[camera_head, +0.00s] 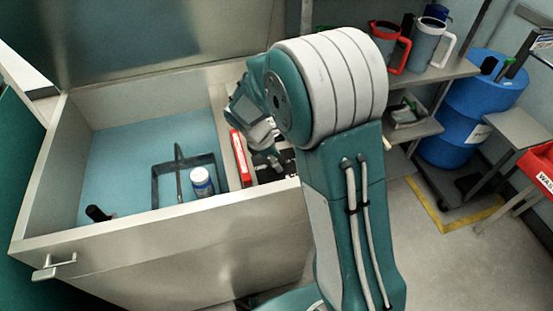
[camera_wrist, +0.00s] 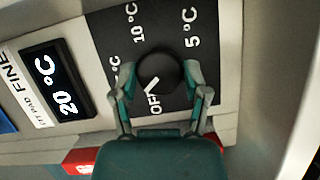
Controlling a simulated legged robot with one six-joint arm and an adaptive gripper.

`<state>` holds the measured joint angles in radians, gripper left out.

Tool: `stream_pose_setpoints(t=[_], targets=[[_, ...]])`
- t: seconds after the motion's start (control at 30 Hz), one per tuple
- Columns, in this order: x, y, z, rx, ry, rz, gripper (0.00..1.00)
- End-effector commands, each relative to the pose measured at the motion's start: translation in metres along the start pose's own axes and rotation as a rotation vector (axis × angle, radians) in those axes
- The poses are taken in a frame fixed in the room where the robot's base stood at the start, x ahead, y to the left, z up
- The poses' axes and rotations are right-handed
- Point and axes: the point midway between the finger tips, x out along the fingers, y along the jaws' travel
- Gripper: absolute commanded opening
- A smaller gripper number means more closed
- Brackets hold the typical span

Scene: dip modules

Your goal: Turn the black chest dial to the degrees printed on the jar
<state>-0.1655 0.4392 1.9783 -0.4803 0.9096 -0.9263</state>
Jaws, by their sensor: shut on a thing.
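The black dial (camera_wrist: 160,70) sits on a dark panel (camera_wrist: 106,40) in the wrist view. My gripper (camera_wrist: 158,78) is shut on the dial, one finger on each side. The dial's white mark points to the lower left, near the OFF print. The panel also shows 5 °C, 10 °C and a partly hidden °C label. A lit display (camera_wrist: 57,82) beside it reads 20 °C. In the head view, a white jar with a blue label (camera_head: 201,183) stands inside the open chest (camera_head: 130,235); its print is too small to read. My gripper (camera_head: 268,158) is over the chest's right compartment.
The jar stands at a dark divided rack (camera_head: 156,185) on the chest's blue floor. A black object (camera_head: 97,213) lies near the front left wall. A red item (camera_head: 241,158) is left of my gripper. Shelves with jugs (camera_head: 430,45) and a blue drum (camera_head: 470,115) are right.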

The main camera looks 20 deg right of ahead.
Motion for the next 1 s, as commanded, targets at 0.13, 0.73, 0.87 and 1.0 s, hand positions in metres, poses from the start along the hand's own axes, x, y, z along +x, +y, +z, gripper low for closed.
stream_pose_setpoints(t=[0.13, 0.73, 0.87, 1.0], targets=[[0.0009, 0.0017, -0.0003, 0.129, 0.002, -0.051, 0.12], [0.0015, 0.0029, 0.0003, 0.655, 0.003, -0.270, 0.12], [0.0018, 0.0028, 0.0006, 0.770, 0.002, -0.319, 0.12], [0.0015, 0.0030, 0.0009, 0.893, 0.002, -0.370, 0.12]])
